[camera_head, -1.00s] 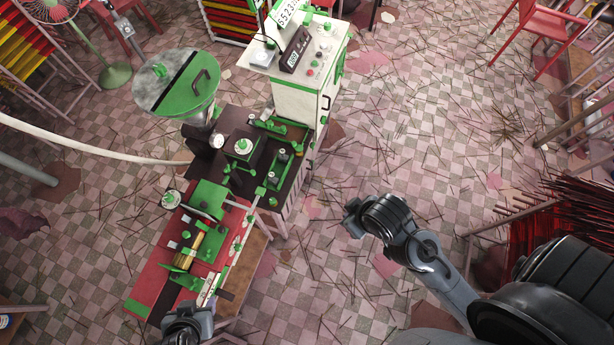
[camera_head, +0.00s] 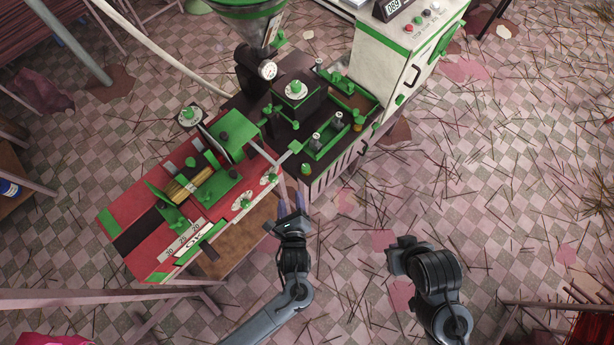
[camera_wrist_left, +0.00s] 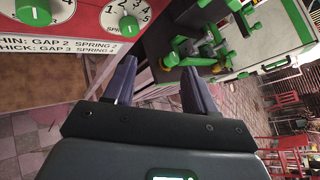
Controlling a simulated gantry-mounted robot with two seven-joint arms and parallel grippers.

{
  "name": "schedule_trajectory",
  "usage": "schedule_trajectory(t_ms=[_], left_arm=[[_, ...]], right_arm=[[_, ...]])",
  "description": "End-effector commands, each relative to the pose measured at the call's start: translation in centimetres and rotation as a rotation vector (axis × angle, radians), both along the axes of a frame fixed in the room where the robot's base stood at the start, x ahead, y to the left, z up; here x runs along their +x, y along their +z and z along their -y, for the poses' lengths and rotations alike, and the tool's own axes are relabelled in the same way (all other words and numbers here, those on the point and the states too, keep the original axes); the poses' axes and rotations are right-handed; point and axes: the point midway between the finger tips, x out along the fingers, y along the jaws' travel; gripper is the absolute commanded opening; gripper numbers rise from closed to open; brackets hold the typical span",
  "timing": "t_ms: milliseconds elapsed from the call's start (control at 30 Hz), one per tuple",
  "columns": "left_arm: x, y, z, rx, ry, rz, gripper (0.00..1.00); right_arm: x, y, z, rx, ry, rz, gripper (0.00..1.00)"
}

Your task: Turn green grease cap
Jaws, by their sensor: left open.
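The extruder machine carries many green fittings, and I cannot tell for sure which one is the grease cap. A green cap on a pale round plate (camera_head: 296,88) sits on the dark block at the machine's middle. My left gripper (camera_head: 290,195) is open and empty beside the bench's near edge, apart from the fittings. In the left wrist view its fingers (camera_wrist_left: 160,75) point towards the machine, with green valve-like fittings (camera_wrist_left: 190,56) beyond. My right gripper (camera_head: 400,255) is at lower right, its fingers unclear.
A red bench top (camera_head: 125,216) bears dials with green knobs (camera_wrist_left: 128,24) and a printed label (camera_wrist_left: 60,44). A white control cabinet (camera_head: 400,55) stands at the back right.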

Motion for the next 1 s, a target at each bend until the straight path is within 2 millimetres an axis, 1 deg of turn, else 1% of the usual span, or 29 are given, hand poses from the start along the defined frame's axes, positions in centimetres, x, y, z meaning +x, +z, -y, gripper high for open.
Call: schedule_trajectory(t_ms=[33,100,200,333,400,500,733,867,1000], left_arm=[[0.8,-3.2,0.8,0.084,-0.035,0.045,0.56],[1.6,-4.7,1.6,0.191,-0.074,0.102,0.56],[2.6,-6.3,2.7,0.314,-0.116,0.176,0.56],[3.7,-7.6,3.7,0.432,-0.150,0.255,0.56],[4.1,-8.0,4.2,0.477,-0.163,0.285,0.56],[4.5,-8.4,4.5,0.522,-0.174,0.318,0.56],[5.8,-8.4,4.8,0.558,-0.181,0.345,0.56],[7.4,-8.4,4.8,0.558,-0.180,0.346,0.56],[9.7,-8.5,4.7,0.557,-0.179,0.346,0.56]], right_arm=[[0.0,-3.8,0.0,0.000,0.000,0.000,0.00],[0.0,-6.0,0.0,0.000,0.000,-0.001,0.00],[-0.1,-8.9,0.0,0.000,0.000,-0.002,0.00],[-0.1,-11.6,0.0,0.000,0.000,-0.002,0.00],[-0.1,-12.7,0.0,0.000,0.000,-0.002,0.00],[-0.1,-13.6,0.0,0.000,0.000,-0.002,0.00],[-0.1,-14.4,0.0,0.000,0.000,-0.001,0.00],[-0.1,-14.8,0.0,0.000,0.000,0.000,0.00],[-0.1,-15.6,0.0,0.000,0.000,0.000,0.00]])
